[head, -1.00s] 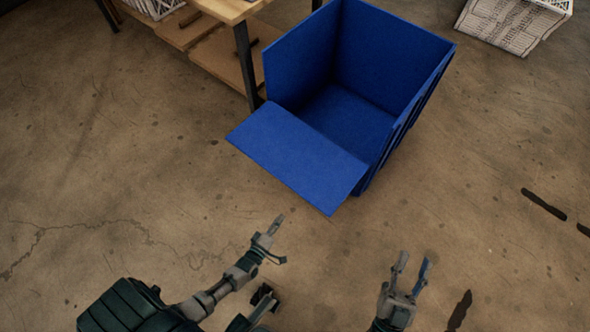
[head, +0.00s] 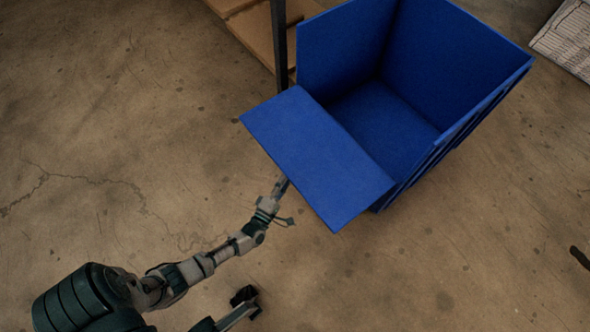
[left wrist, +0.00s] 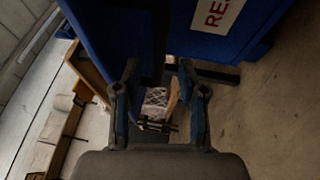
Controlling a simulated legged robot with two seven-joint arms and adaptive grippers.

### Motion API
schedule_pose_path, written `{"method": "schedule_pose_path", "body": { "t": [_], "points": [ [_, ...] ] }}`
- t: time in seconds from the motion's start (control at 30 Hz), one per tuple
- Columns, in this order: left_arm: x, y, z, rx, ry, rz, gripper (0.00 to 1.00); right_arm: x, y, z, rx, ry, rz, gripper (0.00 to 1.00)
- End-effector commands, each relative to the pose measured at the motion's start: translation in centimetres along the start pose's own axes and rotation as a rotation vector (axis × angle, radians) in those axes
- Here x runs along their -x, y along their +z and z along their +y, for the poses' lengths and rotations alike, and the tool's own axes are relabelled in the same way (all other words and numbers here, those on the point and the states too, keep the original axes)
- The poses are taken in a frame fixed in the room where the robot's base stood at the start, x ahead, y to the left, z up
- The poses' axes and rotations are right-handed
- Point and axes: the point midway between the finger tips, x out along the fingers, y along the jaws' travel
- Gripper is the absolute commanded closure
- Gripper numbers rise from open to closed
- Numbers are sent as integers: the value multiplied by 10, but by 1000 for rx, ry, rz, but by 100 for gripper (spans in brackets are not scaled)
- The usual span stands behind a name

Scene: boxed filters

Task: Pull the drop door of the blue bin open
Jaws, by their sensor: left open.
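The blue bin (head: 455,55) stands on the floor with its open top toward me. Its drop door (head: 318,158) is folded outward and down, open and slanting toward me. My left gripper (head: 283,184) is at the door's near left edge, its tips partly hidden by the door. In the left wrist view its two fingers (left wrist: 158,78) are apart, with a dark blue panel (left wrist: 115,35) close to the tips. I cannot tell whether they touch it. A blue face with a white label in red letters (left wrist: 220,10) is at the upper right there.
A table leg (head: 279,45) and a low wooden shelf (head: 250,30) stand close to the bin's left side. A white crate (head: 567,38) is at the upper right.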

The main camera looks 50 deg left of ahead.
Motion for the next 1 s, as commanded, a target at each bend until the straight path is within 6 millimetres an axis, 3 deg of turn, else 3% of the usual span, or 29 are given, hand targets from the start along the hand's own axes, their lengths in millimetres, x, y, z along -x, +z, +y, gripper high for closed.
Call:
{"method": "schedule_pose_path", "body": {
  "t": [0.1,0.3,0.63,0.67,0.8,0.83,1.0],
  "points": [
    [-21,-1,-4,-2,-3,0,59,2,3,0,1,-4,12,60],
    [-43,-1,-2,-1,-3,1,59,-1,3,-1,2,-11,32,60],
    [-49,0,0,0,0,0,59,-2,6,0,2,-12,33,60],
    [-49,0,0,0,0,0,61,-2,6,0,2,-12,34,60],
    [-49,0,0,0,0,0,96,-2,6,0,2,-11,34,60],
    [-49,0,0,0,-1,0,100,-2,6,0,2,-11,34,60],
    [-48,0,-1,-1,-3,0,100,-2,5,0,2,-11,34,60]
  ]
}}
